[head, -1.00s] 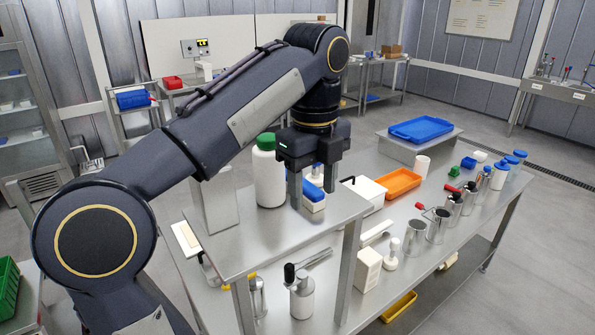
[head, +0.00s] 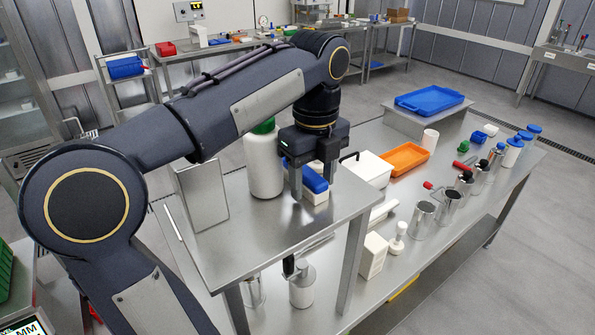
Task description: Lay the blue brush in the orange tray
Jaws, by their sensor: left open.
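The blue brush (head: 317,181), with a blue back and a pale underside, lies on the raised steel shelf in front of me. My left gripper (head: 313,187) points down over it, fingers apart, one finger on each side of the brush as seen from here. The near finger and gripper body hide part of the brush, and I cannot tell whether the fingers touch it. The orange tray (head: 405,158) sits on the lower table to the right and looks empty. My right gripper is not in view.
A white bottle with a green cap (head: 264,165) and an upright steel plate (head: 202,197) stand left of the gripper. A white box (head: 365,169) lies between shelf and orange tray. A blue tray (head: 430,100) is on a riser behind. Metal cups (head: 422,219) stand at right.

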